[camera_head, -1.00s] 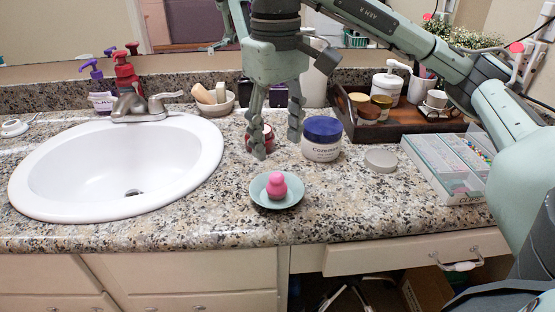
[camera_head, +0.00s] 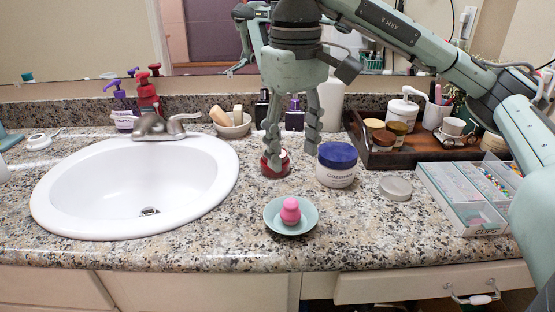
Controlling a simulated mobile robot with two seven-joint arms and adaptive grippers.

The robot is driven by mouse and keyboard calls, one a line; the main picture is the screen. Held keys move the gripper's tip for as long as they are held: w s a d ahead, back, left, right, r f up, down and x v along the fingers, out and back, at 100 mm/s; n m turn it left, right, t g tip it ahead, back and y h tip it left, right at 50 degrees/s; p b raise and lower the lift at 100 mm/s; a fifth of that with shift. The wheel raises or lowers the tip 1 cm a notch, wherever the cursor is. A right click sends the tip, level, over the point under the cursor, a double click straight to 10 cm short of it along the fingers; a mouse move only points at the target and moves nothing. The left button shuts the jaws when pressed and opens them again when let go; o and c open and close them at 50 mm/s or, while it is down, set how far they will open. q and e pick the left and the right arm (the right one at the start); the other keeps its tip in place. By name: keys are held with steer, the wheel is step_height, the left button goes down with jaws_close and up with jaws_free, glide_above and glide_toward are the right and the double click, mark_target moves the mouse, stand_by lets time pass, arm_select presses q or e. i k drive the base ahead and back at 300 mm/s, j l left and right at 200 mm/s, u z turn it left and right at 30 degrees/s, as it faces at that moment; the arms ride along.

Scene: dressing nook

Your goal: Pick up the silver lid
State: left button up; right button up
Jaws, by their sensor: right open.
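The silver lid (camera_head: 395,188) lies flat on the speckled counter, right of the blue-capped cosmetics jar (camera_head: 337,170) and left of the clear box. It is unobstructed. My right gripper (camera_head: 294,156) points down with its fingers apart and nothing held between them. It is left of the lid, beyond the blue-capped jar's left side. Its left finger overlaps a small red jar (camera_head: 267,167) in the picture; I cannot tell whether they touch. My left gripper is not in view.
A pink object (camera_head: 290,212) sits in a teal dish (camera_head: 273,228) near the front. A wooden tray (camera_head: 420,156) with jars stands behind the lid. The clear box (camera_head: 453,209) is to its right. Bare counter lies in front of the lid. The sink (camera_head: 75,205) is at left.

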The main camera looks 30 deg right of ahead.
mark_target(395, 188)
steer(key=k+j, duration=0.2)
steer(key=j, duration=0.2)
steer(key=k+j, duration=0.2)
steer(key=j, duration=0.2)
steer(key=k+j, duration=0.2)
steer(key=j, duration=0.2)
